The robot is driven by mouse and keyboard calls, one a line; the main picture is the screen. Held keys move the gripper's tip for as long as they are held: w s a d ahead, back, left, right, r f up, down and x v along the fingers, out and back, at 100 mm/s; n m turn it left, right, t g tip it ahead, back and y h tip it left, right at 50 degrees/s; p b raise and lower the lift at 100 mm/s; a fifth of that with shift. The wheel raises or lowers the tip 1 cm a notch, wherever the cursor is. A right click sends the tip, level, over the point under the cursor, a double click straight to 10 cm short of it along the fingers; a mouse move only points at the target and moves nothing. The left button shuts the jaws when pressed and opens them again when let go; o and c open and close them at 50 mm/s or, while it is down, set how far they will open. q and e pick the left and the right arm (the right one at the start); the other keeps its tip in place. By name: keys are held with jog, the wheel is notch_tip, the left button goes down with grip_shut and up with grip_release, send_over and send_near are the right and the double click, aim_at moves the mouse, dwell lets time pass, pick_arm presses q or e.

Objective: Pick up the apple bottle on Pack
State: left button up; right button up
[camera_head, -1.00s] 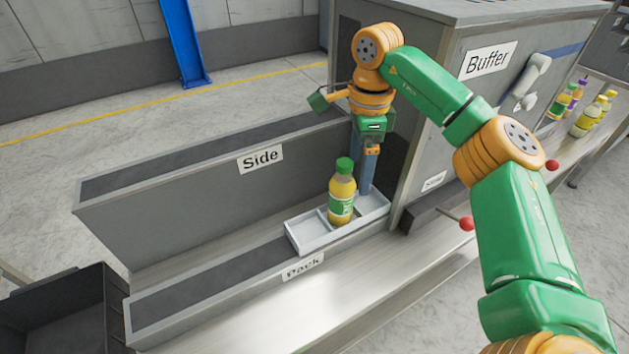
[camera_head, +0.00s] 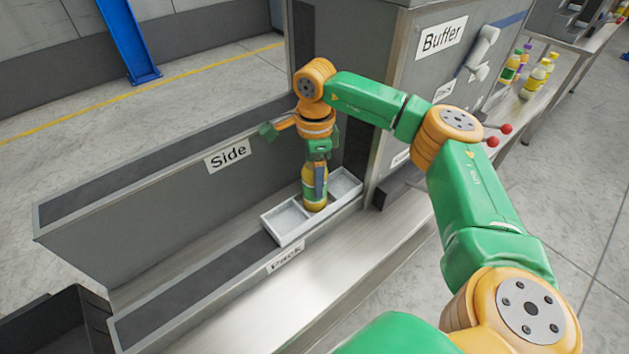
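The apple bottle (camera_head: 315,203), yellow with a green label, stands upright in a compartment of the pale divided tray (camera_head: 284,221) on the Pack conveyor (camera_head: 190,300). My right gripper (camera_head: 319,180) points down over the bottle from above, with a finger in front of its upper part. The cap is hidden by the gripper. I cannot tell whether the fingers are closed on the bottle. My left gripper is not in view.
The Side conveyor (camera_head: 150,165) runs behind Pack, with a wall between them. The grey Buffer cabinet (camera_head: 400,60) stands right of the gripper. Several bottles (camera_head: 535,78) stand on a far-right shelf. A dark crate (camera_head: 60,325) is at lower left.

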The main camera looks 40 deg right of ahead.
grip_shut()
jog(key=shift+w+r, duration=0.1)
